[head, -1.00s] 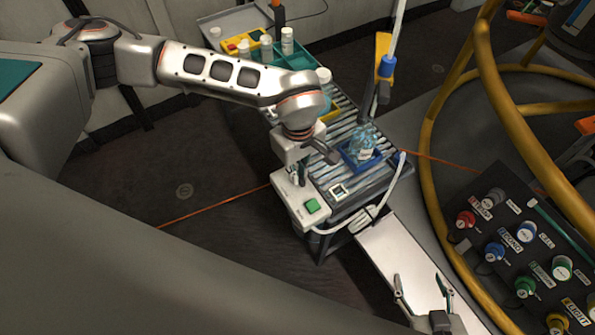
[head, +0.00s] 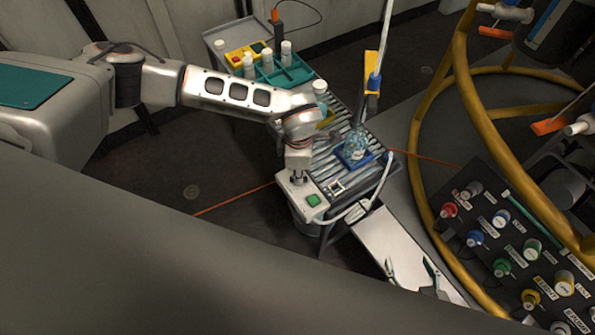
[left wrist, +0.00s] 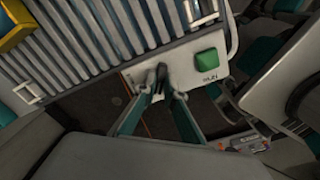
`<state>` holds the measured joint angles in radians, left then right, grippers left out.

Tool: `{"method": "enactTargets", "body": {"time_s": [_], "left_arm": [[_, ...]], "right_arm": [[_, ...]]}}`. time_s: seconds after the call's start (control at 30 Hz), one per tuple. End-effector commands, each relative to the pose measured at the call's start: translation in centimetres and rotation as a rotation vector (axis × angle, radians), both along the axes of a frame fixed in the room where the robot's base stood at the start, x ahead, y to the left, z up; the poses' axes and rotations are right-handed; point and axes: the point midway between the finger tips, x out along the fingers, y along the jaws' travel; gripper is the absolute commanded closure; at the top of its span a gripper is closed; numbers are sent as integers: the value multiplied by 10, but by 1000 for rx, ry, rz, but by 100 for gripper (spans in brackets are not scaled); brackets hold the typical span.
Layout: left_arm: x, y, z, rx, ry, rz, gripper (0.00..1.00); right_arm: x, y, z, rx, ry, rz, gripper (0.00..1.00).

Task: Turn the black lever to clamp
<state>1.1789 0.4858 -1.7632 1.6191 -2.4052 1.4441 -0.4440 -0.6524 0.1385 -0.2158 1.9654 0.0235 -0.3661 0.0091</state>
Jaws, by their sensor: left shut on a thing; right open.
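A white control box (head: 325,205) with a green button (head: 313,200) sits at the near end of the roller conveyor (head: 335,150). The button also shows in the left wrist view (left wrist: 206,63). My left gripper (head: 298,181) points down onto the box, beside the button. In the left wrist view its teal fingers (left wrist: 161,88) converge on a small dark part, which looks like the black lever (left wrist: 158,74). The fingers mostly hide the lever, so its angle is unclear. My right gripper (head: 410,273) is open and empty over a pale panel at lower right.
A green tray (head: 285,76) with white bottles is at the back. A white cable loops beside the box. A yellow rail (head: 462,100) and a knob panel (head: 520,235) stand at right.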

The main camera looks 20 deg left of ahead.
Motion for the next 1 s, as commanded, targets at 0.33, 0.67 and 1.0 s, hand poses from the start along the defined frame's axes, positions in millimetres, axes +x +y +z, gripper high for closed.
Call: {"method": "enactTargets", "body": {"time_s": [0.33,0.67,1.0], "left_arm": [[-4,-3,3,-1,1,316,100],[-5,-4,2,-2,0,532,100],[-6,-5,1,-2,0,621,100]], "right_arm": [[6,-1,29,-2,-15,-1,40],[14,-2,51,-2,-35,-2,40],[13,-2,53,-3,-32,-2,40]]}}
